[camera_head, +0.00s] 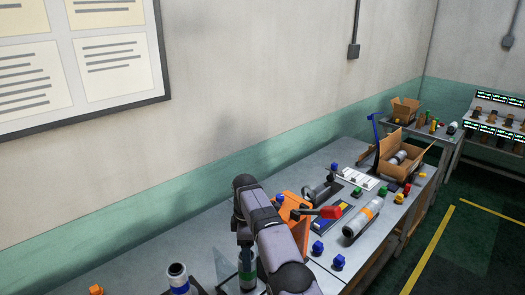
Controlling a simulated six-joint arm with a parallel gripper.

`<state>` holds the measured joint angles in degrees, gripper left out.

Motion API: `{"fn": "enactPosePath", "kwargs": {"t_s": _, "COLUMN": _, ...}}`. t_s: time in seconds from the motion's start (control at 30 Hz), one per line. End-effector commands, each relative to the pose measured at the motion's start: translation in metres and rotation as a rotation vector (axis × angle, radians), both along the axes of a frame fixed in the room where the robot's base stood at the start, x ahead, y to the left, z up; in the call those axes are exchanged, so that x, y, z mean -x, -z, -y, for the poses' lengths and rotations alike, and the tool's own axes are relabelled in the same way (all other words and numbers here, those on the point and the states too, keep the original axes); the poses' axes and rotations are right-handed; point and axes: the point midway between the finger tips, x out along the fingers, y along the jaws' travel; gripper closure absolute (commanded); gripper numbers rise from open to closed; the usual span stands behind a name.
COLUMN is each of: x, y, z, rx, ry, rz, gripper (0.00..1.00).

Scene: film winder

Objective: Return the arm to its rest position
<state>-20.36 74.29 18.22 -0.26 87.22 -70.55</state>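My arm (270,237) rises from the bottom middle of the head view, over the workbench. Its upper bend (245,187) is the highest part, and a dark section drops from it towards the bench. The fingers of my gripper cannot be made out clearly at the lower end of that section. A cylinder with a green band (247,280) shows just below there. I cannot tell whether my gripper touches it.
The grey workbench (190,240) runs along the wall. An orange fixture with a red-ended lever (330,212) stands right of my arm. A cylinder with an orange band (364,217), blue knobs (318,248) and an open cardboard box (403,153) lie further right. A blue-banded cylinder (178,279) stands left.

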Motion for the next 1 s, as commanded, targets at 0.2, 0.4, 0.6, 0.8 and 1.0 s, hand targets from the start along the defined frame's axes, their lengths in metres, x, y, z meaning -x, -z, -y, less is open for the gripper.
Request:
{"fn": "enactPosePath", "kwargs": {"t_s": 0.2, "x": -0.001, "y": -0.038, "z": 0.015, "rx": 0.007, "ry": 0.176, "rz": 0.026, "gripper": 0.31}}
{"fn": "enactPosePath", "kwargs": {"t_s": 0.4, "x": 0.010, "y": -0.075, "z": 0.041, "rx": 0.009, "ry": 0.409, "rz": 0.052, "gripper": 0.31}}
{"fn": "enactPosePath", "kwargs": {"t_s": 0.6, "x": 0.032, "y": -0.093, "z": 0.071, "rx": 0.005, "ry": 0.578, "rz": 0.050, "gripper": 0.31}}
{"fn": "enactPosePath", "kwargs": {"t_s": 0.8, "x": 0.071, "y": -0.110, "z": 0.107, "rx": -0.001, "ry": 0.767, "rz": 0.041, "gripper": 0.31}}
{"fn": "enactPosePath", "kwargs": {"t_s": 1.0, "x": 0.127, "y": -0.120, "z": 0.142, "rx": -0.006, "ry": 0.975, "rz": 0.031, "gripper": 0.31}}
